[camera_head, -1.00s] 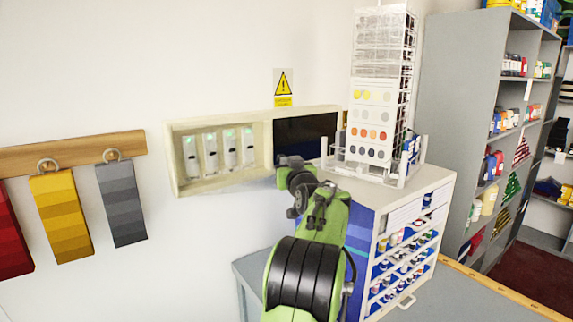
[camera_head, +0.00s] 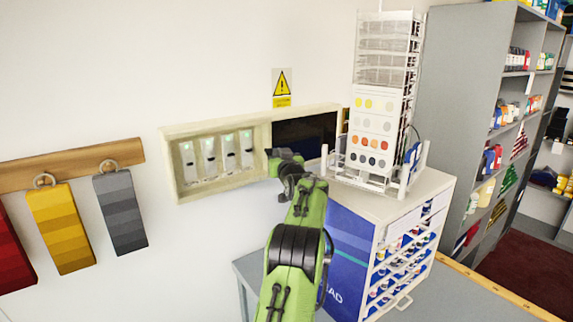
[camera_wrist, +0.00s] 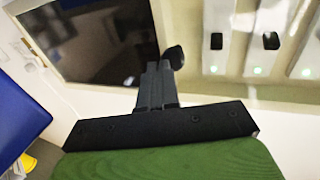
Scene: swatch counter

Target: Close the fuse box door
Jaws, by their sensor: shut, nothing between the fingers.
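The fuse box (camera_head: 168,165) is a cream frame on the white wall. Its left part is uncovered and shows several pale fuse units (camera_head: 209,157) with green lights. A dark glossy door panel (camera_head: 305,133) covers the right part; it also shows in the wrist view (camera_wrist: 100,40). My gripper (camera_head: 272,155) is at the panel's left edge, beside the uncovered part. In the wrist view my fingers (camera_wrist: 158,70) are shut and empty. A black knob (camera_wrist: 175,57) is right beside the fingertips; I cannot tell whether they touch. My gripper hides the knob in the head view.
A cabinet (camera_head: 350,245) with a white swatch rack (camera_head: 375,110) on top stands close right of my arm. Colour swatches (camera_head: 62,225) hang from a wooden rail at left. Grey shelves (camera_head: 455,110) stand at right. The wall between swatches and fuse box is clear.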

